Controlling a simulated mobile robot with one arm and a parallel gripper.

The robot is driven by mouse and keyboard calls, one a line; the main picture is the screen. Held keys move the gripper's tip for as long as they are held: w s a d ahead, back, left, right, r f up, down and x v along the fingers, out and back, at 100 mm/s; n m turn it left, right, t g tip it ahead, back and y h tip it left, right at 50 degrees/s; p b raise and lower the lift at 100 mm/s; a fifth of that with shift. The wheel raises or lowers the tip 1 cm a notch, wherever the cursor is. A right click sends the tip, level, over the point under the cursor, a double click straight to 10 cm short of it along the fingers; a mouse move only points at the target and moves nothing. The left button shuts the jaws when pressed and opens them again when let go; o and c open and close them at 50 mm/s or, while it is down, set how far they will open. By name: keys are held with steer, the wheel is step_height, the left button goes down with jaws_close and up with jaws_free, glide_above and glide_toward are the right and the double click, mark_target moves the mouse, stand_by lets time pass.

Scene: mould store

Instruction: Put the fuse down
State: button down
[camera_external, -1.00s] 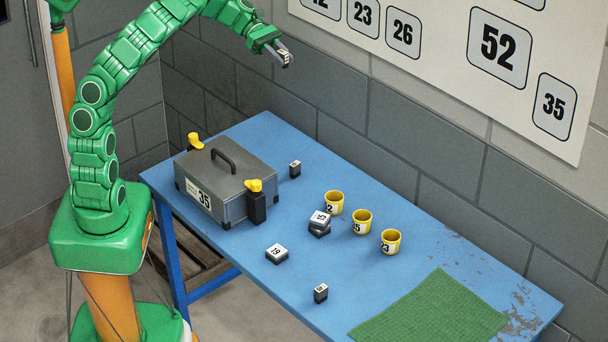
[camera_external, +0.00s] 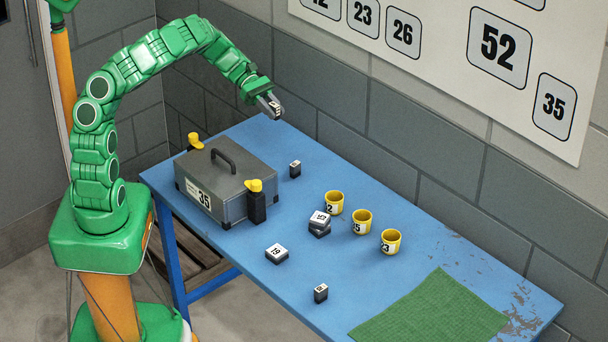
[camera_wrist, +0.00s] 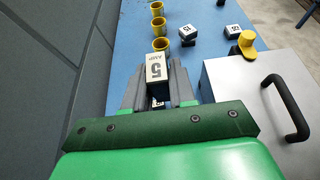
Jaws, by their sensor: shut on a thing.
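My gripper (camera_external: 272,106) is shut on a small dark fuse with a white label (camera_external: 275,105). It holds the fuse in the air above the back left part of the blue table. In the wrist view the fuse (camera_wrist: 156,68) sits between the two grey fingers of my gripper (camera_wrist: 157,88), and its label reads "5 AMP". The blue table (camera_external: 440,235) is below, apart from the fuse.
A grey case (camera_external: 235,182) with a handle and yellow latches stands at the table's left. Several yellow cups (camera_external: 362,222), a stack of labelled blocks (camera_external: 320,223), and single blocks (camera_external: 276,254) stand about. A green mat (camera_external: 430,315) lies front right. The wall is close behind.

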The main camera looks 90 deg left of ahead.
step_height(320, 180, down, 8)
glide_above(313, 160)
steer(key=shift+s+f, duration=0.15)
steer(key=shift+f, duration=2.1)
steer(key=shift+s+f, duration=0.15)
steer(key=shift+f, duration=2.05)
steer(key=shift+w+a+f, duration=0.2)
steer(key=shift+w+f, duration=0.1)
steer(key=shift+f, duration=1.55)
steer(key=shift+f, duration=0.1)
steer(key=c, duration=0.9)
jaws_free()
